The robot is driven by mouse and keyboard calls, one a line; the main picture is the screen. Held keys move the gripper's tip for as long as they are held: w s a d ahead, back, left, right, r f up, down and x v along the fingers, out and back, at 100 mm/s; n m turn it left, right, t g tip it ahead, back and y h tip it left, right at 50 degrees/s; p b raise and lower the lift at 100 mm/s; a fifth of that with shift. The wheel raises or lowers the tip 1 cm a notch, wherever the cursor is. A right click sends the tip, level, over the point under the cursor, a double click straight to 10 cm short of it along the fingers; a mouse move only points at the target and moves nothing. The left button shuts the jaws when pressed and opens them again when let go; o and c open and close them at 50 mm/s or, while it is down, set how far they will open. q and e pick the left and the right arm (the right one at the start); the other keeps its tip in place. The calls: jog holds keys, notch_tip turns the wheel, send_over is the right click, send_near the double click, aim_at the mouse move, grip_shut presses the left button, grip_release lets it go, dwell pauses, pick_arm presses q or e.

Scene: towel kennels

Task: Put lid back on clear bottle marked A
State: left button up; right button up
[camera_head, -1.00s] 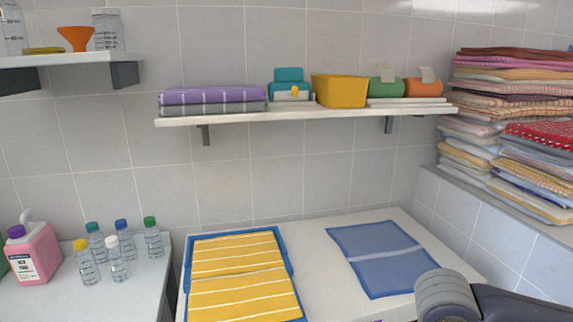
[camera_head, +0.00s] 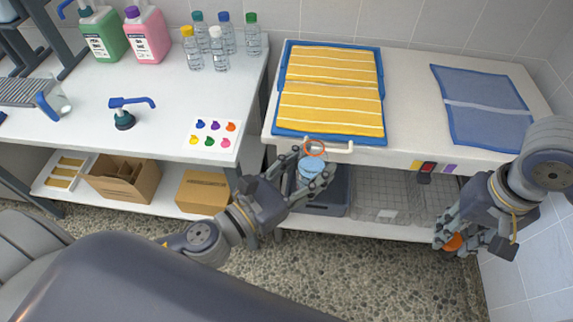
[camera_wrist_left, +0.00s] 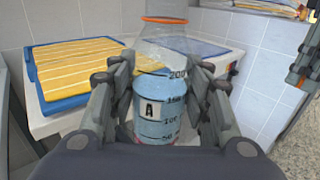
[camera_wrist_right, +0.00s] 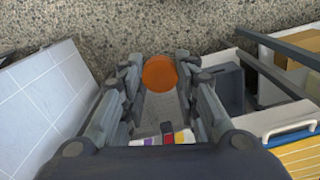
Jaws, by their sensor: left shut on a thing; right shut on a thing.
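My left gripper (camera_head: 311,183) is shut on the clear bottle (camera_head: 311,166), which holds blue liquid. In the left wrist view the bottle (camera_wrist_left: 156,108) stands upright between the fingers, with a label "A", volume marks and an orange ring at its open neck. My right gripper (camera_head: 454,241) is shut on an orange lid (camera_head: 453,242), low at the right and apart from the bottle. In the right wrist view the round lid (camera_wrist_right: 159,74) sits between the fingertips. The fingers hide part of the lid in the head view.
A blue tray (camera_head: 383,110) with a yellow striped towel lies on the white counter behind the bottle. A blue mat (camera_head: 480,124) lies to its right. Wire baskets (camera_head: 381,195) stand on the shelf below. Several capped bottles (camera_head: 219,48) stand on the left table.

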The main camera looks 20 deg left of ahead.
pick_arm(q)
jog(key=shift+w+d+r+m+g+h, duration=0.1)
jog(key=shift+w+d+m+g+h, duration=0.25)
jog(key=shift+d+h, duration=0.3)
jog(key=shift+w+d+m+g+h, duration=0.3)
jog(key=shift+d+m+h, duration=0.15)
jog(key=shift+d, duration=0.3)
jog(key=shift+w+d+r+m+g+h, duration=0.1)
jog(key=shift+w+d+m+g+h, duration=0.15)
jog(key=shift+d+m+g+h, duration=0.35)
jog(key=shift+d+t, duration=0.1)
jog(key=shift+t, duration=0.15)
pick_arm(e)
jog(key=w+a+r+n, duration=0.3)
jog(key=a+r, duration=0.5)
jog(key=a, duration=0.3)
jog(key=w+a+r+n, duration=0.3)
jog(key=a+r+n, duration=0.2)
jog(key=a+r, duration=0.4)
jog(key=a, duration=0.3)
jog(key=shift+a+r, duration=0.3)
jog(key=shift+w, duration=0.1)
jog(key=shift+f, duration=2.05)
